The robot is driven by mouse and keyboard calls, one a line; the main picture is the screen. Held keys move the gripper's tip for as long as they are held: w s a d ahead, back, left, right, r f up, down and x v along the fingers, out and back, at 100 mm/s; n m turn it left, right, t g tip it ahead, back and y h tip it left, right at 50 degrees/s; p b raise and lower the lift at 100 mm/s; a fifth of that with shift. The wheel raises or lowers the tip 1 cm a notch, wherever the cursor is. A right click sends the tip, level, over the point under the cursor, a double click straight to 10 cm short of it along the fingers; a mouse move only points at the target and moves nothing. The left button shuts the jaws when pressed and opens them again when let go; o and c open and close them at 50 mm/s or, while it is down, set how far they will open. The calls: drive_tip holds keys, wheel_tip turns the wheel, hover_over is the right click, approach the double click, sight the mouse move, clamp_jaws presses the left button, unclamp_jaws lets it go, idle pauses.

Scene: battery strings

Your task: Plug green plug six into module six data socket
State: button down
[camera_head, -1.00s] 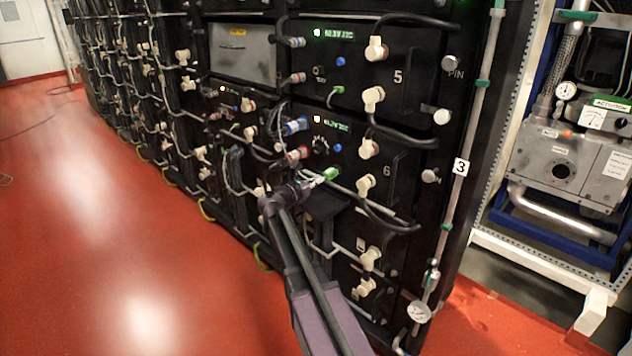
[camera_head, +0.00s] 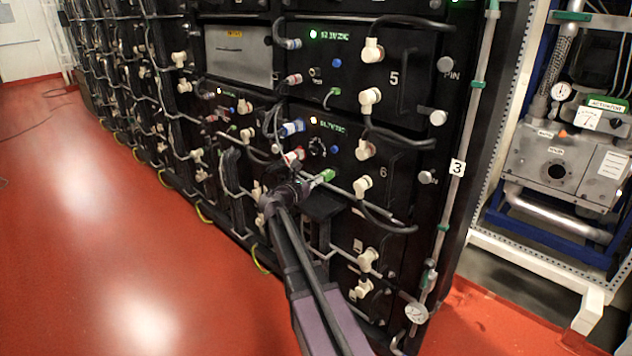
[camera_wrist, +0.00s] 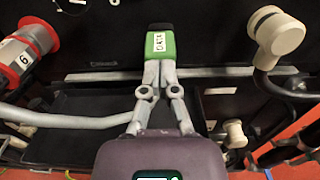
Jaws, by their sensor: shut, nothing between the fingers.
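The green plug (camera_head: 326,176) is at the front of module six (camera_head: 345,150), below its knob and left of the printed 6. In the wrist view the green plug (camera_wrist: 160,44) bears a DATA label, with a dark part at its far end against the black panel. My gripper (camera_head: 312,183) is right at the plug's near end. In the wrist view my gripper (camera_wrist: 160,72) has its fingertips together, shut and empty, meeting or almost meeting the plug's lower edge. Whether they touch is unclear. The data socket is hidden, so I cannot tell how deeply the plug sits.
A red connector (camera_wrist: 20,55) marked 6 stands left of my fingers. A cream elbow connector (camera_wrist: 278,35) with a black cable stands to the right. A grey pipe (camera_wrist: 60,119) crosses by the fingers. Module five (camera_head: 350,70) is above. Red floor (camera_head: 100,230) is open at left.

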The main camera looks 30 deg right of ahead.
drive_tip(key=shift+w+d, duration=0.1)
drive_tip(key=shift+d, duration=0.25)
drive_tip(key=shift+a, duration=0.1)
idle(0.3)
drive_tip(key=shift+v, duration=2.4)
